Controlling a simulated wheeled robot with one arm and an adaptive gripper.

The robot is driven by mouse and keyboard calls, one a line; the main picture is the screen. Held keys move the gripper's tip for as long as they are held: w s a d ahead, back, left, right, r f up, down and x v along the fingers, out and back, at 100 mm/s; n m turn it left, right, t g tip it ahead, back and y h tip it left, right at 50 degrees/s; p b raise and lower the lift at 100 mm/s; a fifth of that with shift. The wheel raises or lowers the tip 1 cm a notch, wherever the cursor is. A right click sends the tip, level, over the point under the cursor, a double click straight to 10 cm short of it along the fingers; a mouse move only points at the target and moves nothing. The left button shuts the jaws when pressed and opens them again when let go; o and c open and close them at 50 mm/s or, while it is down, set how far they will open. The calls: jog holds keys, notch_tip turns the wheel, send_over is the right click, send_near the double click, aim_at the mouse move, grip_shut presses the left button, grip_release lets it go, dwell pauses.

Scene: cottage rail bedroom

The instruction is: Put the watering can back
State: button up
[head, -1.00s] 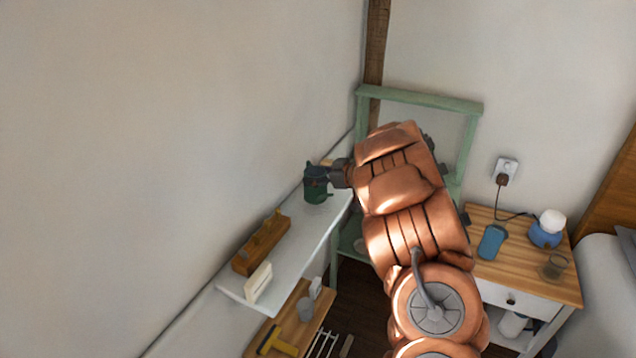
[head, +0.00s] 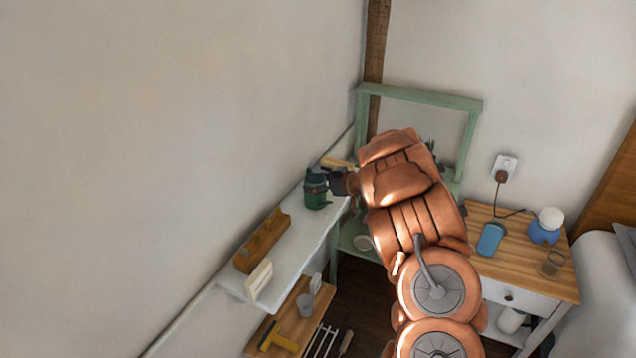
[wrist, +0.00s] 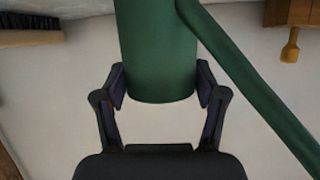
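The dark green watering can (head: 316,193) is at the far end of the white wall shelf (head: 292,250) in the head view. It looks upright and at or just above the shelf top; I cannot tell whether it rests there. My gripper (head: 333,184) reaches it from the right. In the wrist view the can's green body (wrist: 158,55) is between the two fingers of my gripper (wrist: 160,88), with a pad against each side. The long green spout runs diagonally to the lower right. The can's top is out of the wrist view.
A wooden tool (head: 262,240) and a cream block (head: 259,280) sit nearer on the shelf. A brush (wrist: 30,30) shows in the wrist view. A green frame (head: 420,98) stands behind my arm. A nightstand (head: 500,258) with several items is at right. Shelf between can and tool is clear.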

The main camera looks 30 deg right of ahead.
jog(key=o, duration=0.4)
jog(key=shift+r, duration=0.1)
jog(key=b+v, duration=0.2)
jog(key=v, duration=1)
jog(key=w+d+r+m+h, duration=0.2)
jog(key=w+d+r+h, duration=0.2)
jog(key=r+h, duration=0.4)
jog(key=s+a+r+m+g+h, duration=0.1)
jog(key=s+r+m+g+h, duration=0.1)
jog(key=s+r+m+h, duration=0.3)
jog(key=s+a+f+n+g+y, duration=0.1)
jog(key=s+a+f+g, duration=0.3)
jog(key=s+a, duration=0.7)
jog(key=s+a+f+n+g+y, duration=0.1)
jog(key=s+a+f+g+y, duration=0.3)
jog(key=s+a, duration=0.8)
jog(key=s+a+f+n+g+y, duration=0.1)
jog(key=s+a+f+g+y, duration=0.2)
jog(key=s+a, duration=0.9)
jog(key=shift+s+a+f+g, duration=0.2)
jog(key=shift+s+f+g, duration=0.4)
jog(key=shift+g, duration=0.2)
